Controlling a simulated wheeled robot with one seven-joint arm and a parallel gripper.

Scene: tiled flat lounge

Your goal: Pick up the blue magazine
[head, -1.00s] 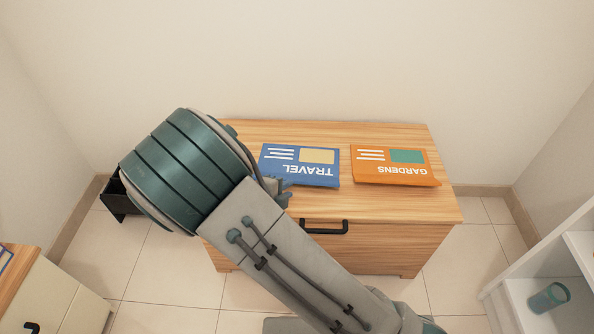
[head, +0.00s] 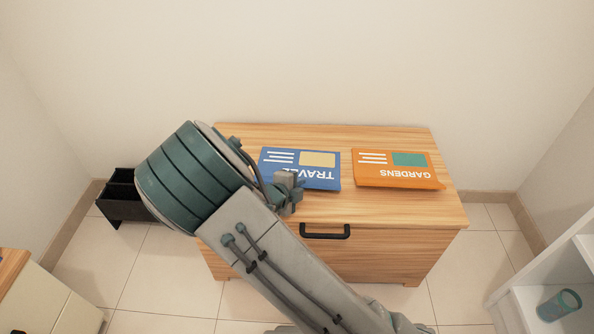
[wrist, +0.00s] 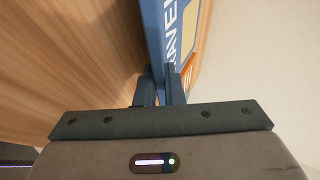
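The blue magazine (head: 310,181), titled "TRAVEL", lies flat on the wooden drawer chest (head: 390,207), left of the orange magazine. My gripper (head: 299,186) is at its near left edge in the head view, partly hidden by my own wrist. In the wrist view, the blue magazine (wrist: 154,38) runs up from the fingertips. My gripper's two fingers (wrist: 160,72) are a small gap apart, one on the wood side and one on the cover side of its edge. Firm contact with the magazine is not visible.
The orange "GARDENS" magazine (head: 398,178) lies close to the right. A dark open box (head: 122,208) is on the floor at left. A white shelf (head: 520,300) with a teal cup (head: 560,305) is at right. The wall stands behind the chest.

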